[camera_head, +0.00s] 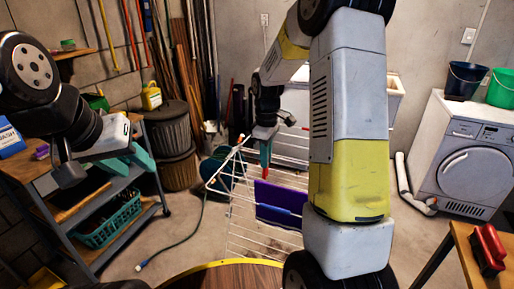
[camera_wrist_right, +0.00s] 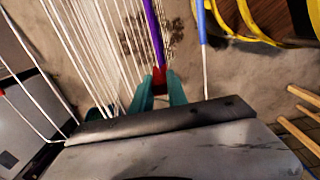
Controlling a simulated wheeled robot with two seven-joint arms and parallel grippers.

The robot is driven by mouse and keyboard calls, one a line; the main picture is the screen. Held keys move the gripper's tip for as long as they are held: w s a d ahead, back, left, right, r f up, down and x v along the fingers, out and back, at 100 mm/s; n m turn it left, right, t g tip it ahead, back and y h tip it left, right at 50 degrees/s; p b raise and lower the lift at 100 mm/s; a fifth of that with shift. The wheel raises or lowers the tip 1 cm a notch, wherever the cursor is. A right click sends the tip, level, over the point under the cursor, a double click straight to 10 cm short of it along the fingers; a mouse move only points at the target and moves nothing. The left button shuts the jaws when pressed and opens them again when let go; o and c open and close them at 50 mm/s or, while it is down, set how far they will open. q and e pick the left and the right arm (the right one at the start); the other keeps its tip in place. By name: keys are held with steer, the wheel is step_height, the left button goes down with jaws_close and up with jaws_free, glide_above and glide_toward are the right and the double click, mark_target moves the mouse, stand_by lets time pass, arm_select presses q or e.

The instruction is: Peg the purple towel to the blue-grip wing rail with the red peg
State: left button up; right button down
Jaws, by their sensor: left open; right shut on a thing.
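The purple towel (camera_head: 272,196) hangs on the white drying rack (camera_head: 240,236). It shows as a narrow purple strip in the right wrist view (camera_wrist_right: 152,32). The blue-grip wing rail (camera_head: 284,210) crosses in front of the towel; its blue grip (camera_wrist_right: 201,22) is right of the towel strip in the wrist view. My right gripper (camera_head: 265,153) is shut on the red peg (camera_wrist_right: 159,76), above the rack. The peg lines up with the towel strip's near end; I cannot tell whether they touch. My left gripper (camera_head: 136,160) is open and empty, left of the rack.
A shelf cart with a teal basket (camera_head: 108,222) stands below my left arm. A round wooden table (camera_head: 232,277) is in front. A red object (camera_head: 488,250) lies on the bench at right. The washing machine (camera_head: 466,160) is behind.

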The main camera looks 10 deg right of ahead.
mark_target(266, 175)
steer(key=shift+f, duration=3.85)
steer(key=c, duration=1.2)
jaws_free()
steer(key=shift+c, duration=0.2)
steer(key=shift+r, duration=0.1)
step_height(266, 175, up, 7)
steer(key=shift+r, duration=0.2)
steer(key=s+a+r+m+t+y, duration=0.1)
steer(key=s+r+m+t, duration=0.2)
steer(key=s+r, duration=0.6)
steer(key=s+a+r+m+t+y, duration=0.1)
steer(key=s+r+m, duration=0.6)
steer(key=s, duration=0.7)
step_height(266, 175, up, 2)
steer(key=shift+s+a+r+m+t, duration=0.2)
steer(key=shift+s+a+m+t, duration=0.25)
steer(key=shift+t, duration=0.55)
